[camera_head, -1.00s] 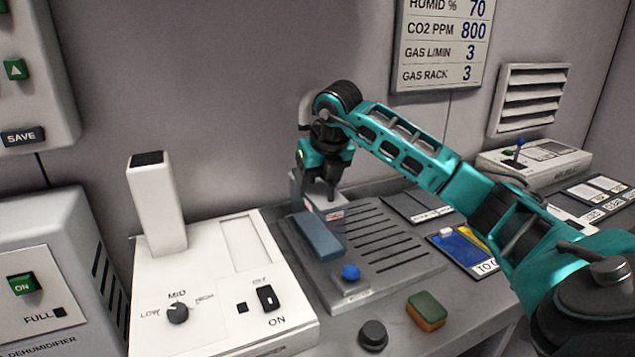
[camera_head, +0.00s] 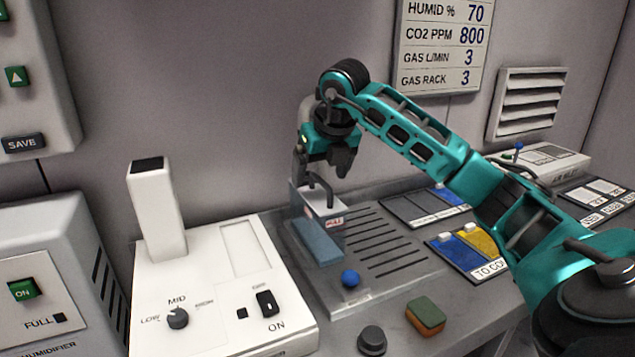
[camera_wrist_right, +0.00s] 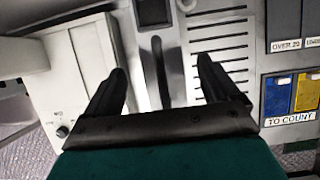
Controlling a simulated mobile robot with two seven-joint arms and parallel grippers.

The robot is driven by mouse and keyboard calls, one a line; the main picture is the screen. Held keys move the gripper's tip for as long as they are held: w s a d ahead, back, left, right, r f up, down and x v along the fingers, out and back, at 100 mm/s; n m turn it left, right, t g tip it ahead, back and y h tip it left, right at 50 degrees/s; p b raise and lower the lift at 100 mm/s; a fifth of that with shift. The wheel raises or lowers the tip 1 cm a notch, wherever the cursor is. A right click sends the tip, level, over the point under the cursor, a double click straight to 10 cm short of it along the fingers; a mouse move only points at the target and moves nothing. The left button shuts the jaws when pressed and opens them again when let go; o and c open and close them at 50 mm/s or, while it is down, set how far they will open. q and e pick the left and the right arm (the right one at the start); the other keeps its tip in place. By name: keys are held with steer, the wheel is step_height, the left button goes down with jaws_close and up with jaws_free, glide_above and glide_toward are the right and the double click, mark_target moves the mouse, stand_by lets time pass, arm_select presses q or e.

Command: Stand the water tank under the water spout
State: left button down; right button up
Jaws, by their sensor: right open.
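The water tank (camera_head: 318,238) is a small box with blue-grey sides, a pale top, a dark handle and a red-lettered label. It stands upright at the back left of the grey slotted tray (camera_head: 385,275). In the right wrist view its dark handle (camera_wrist_right: 158,70) lies between my fingers. My right gripper (camera_head: 332,168) is open just above the handle, apart from it as far as I can see. It also shows open in the wrist view (camera_wrist_right: 163,90). The water spout is mostly hidden behind my right gripper. My left gripper is out of view.
A white machine (camera_head: 225,300) with a knob and switch stands left of the tray. A blue knob (camera_head: 350,278) sits at the tray's front. A sponge (camera_head: 426,316) and a dark round knob (camera_head: 372,340) are near the front edge. Marked mats (camera_head: 468,250) lie right.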

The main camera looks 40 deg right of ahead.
steer(key=p+v, duration=0.1)
steer(key=v, duration=0.6)
steer(key=shift+r, duration=0.15)
steer(key=shift+s, duration=0.1)
